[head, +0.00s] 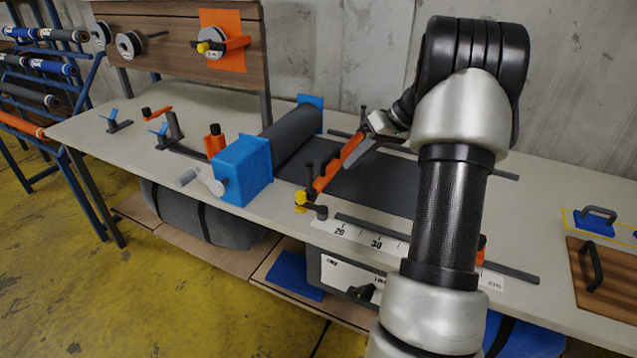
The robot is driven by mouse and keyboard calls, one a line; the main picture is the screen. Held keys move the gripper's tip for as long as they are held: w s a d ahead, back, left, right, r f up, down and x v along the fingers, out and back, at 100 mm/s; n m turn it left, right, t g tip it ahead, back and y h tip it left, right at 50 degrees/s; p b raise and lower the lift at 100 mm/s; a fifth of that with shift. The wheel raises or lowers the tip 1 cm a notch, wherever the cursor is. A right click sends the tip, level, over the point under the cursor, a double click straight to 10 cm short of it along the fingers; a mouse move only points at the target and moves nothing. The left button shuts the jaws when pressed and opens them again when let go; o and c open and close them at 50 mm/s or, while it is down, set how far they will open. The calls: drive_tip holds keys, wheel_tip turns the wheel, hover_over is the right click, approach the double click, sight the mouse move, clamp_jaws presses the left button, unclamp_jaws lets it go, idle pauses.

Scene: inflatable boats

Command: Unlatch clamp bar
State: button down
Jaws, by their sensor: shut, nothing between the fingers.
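The orange clamp bar (340,162) lies across the dark sheet on the workbench, running from the near edge toward the back. A yellow piece (301,198) and a dark knob (321,212) sit at its near end, with a black upright post (310,172) beside it. My gripper (366,124) is shut and empty near the far end of the bar. Its fingertips are small and partly hidden by my wrist, so I cannot tell whether they touch the bar. My arm covers part of the bench right of the bar.
A blue box with a crank (243,172) and a dark roll (292,138) stand left of the bar. A ruler strip (362,238) and rail run along the front edge. A wooden board with a black handle (609,279) lies at right.

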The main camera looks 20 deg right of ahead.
drive_tip(key=b+x, duration=0.1)
drive_tip(key=x, duration=0.9)
drive_tip(key=shift+b, duration=0.4)
drive_tip(key=a, duration=0.2)
drive_tip(key=shift+w+a, duration=0.1)
drive_tip(key=shift+a, duration=0.9)
